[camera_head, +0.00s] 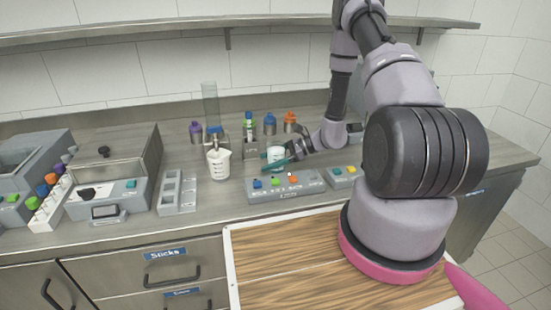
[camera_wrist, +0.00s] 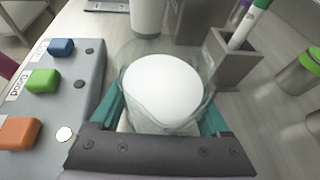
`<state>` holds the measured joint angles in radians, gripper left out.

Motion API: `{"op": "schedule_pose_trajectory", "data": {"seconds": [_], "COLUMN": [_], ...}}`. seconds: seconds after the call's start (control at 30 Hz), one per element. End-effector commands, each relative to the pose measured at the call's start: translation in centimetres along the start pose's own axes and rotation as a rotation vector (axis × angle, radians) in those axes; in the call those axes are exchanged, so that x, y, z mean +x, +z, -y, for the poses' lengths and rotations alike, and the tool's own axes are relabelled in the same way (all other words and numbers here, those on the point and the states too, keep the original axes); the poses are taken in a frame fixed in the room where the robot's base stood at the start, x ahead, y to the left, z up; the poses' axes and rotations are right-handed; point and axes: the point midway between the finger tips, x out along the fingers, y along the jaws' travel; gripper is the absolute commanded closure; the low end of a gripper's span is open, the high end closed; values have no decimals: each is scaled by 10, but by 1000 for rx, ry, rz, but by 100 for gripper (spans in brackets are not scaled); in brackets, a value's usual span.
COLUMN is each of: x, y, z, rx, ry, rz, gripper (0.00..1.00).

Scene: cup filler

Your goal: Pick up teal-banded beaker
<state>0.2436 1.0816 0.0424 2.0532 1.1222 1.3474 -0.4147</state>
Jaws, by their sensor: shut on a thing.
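My gripper (camera_head: 277,160) is shut on a clear beaker (camera_head: 276,153) with white contents, just behind the button panel. In the wrist view the beaker (camera_wrist: 163,92) sits between the two teal fingers, seen from above with its white round top filling the middle. The fingers hide much of its side, and I cannot make out a teal band on it. I cannot tell whether its base touches the counter. A second white beaker with dark markings (camera_head: 218,164) stands to the left, below a dispenser with a clear tube (camera_head: 210,105).
A grey panel with blue, green and orange buttons (camera_head: 285,187) lies in front of the held beaker; it also fills the wrist view's left. A grey holder with a green-capped pen (camera_wrist: 235,60) stands close by. Purple (camera_head: 196,132), blue (camera_head: 270,124) and orange (camera_head: 290,122) containers stand behind.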

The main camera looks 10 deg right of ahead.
Motion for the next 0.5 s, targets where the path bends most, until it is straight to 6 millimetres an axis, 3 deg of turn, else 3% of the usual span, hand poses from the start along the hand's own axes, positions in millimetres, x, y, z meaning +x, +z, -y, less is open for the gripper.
{"op": "schedule_pose_trajectory", "data": {"seconds": [0.27,0.5], "x": [-3,-18], "y": [7,44], "z": [1,3], "rx": [0,-5], "ry": [-1,-1], "rz": [1,0], "gripper": [93,93]}}
